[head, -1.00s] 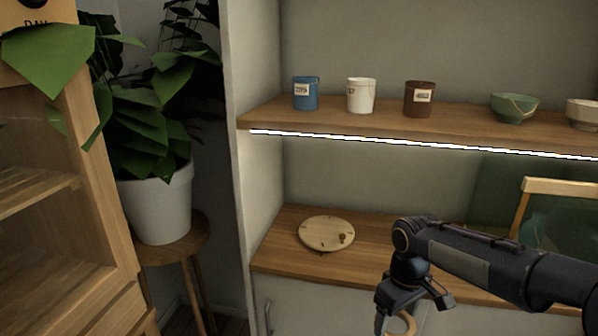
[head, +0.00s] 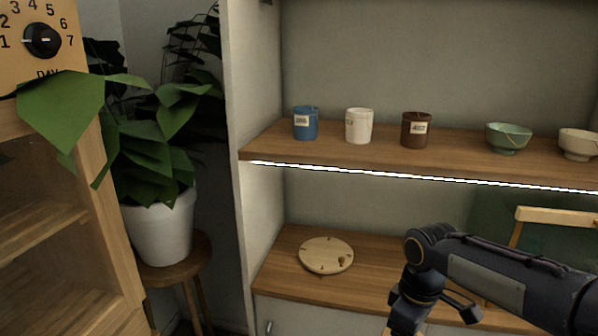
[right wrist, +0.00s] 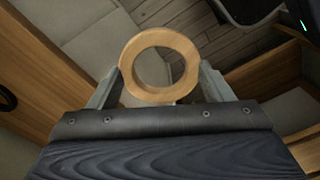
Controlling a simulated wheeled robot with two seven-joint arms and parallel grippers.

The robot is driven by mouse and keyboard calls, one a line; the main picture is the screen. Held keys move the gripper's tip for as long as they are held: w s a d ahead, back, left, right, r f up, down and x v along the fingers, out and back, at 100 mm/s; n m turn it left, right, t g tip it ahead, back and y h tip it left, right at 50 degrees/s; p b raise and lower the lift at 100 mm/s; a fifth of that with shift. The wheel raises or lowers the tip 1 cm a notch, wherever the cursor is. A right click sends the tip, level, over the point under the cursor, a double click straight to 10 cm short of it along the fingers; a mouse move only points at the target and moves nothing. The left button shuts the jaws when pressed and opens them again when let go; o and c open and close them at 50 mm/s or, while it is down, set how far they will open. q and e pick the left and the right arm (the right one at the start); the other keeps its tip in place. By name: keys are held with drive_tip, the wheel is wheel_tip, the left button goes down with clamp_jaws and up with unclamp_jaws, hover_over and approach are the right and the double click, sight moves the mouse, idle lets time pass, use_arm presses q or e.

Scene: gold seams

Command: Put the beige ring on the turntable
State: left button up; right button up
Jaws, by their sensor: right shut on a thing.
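The turntable (head: 326,255) is a round pale wooden disc with small marks and a small knob, lying on the lower wooden shelf in the head view. The beige ring (right wrist: 181,54) shows in the right wrist view, held between the two fingers of my right gripper (right wrist: 160,82). In the head view my right arm comes in from the right, to the right of and nearer than the turntable; its fingertips and the ring are below the frame. My left gripper is not in view.
The upper shelf (head: 400,158) holds a blue cup (head: 305,123), a white cup (head: 359,126), a brown cup (head: 416,130) and bowls. A potted plant (head: 155,225) stands on a stool at left, beside a wooden cabinet (head: 60,240). A wooden-framed item (head: 550,216) stands behind my arm.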

drive_tip(key=s+r+n+p, duration=0.6)
drive_tip(key=s+r+n, duration=0.15)
drive_tip(key=s, duration=0.35)
drive_tip(key=s+r+n+p, duration=0.65)
drive_tip(key=s+r, duration=0.25)
drive_tip(key=s, duration=0.2)
drive_tip(key=w+f+m, duration=0.3)
drive_tip(key=w+m, duration=0.2)
drive_tip(key=w, duration=0.2)
drive_tip(key=w+f+m, duration=0.4)
drive_tip(key=w+m, duration=0.2)
drive_tip(key=w, duration=0.1)
drive_tip(key=w+f+m, duration=0.9)
drive_tip(key=f+m, duration=0.3)
drive_tip(key=f, duration=0.3)
drive_tip(key=shift+w+d, duration=0.15)
drive_tip(key=shift+w, duration=0.25)
drive_tip(key=shift+f, duration=0.1)
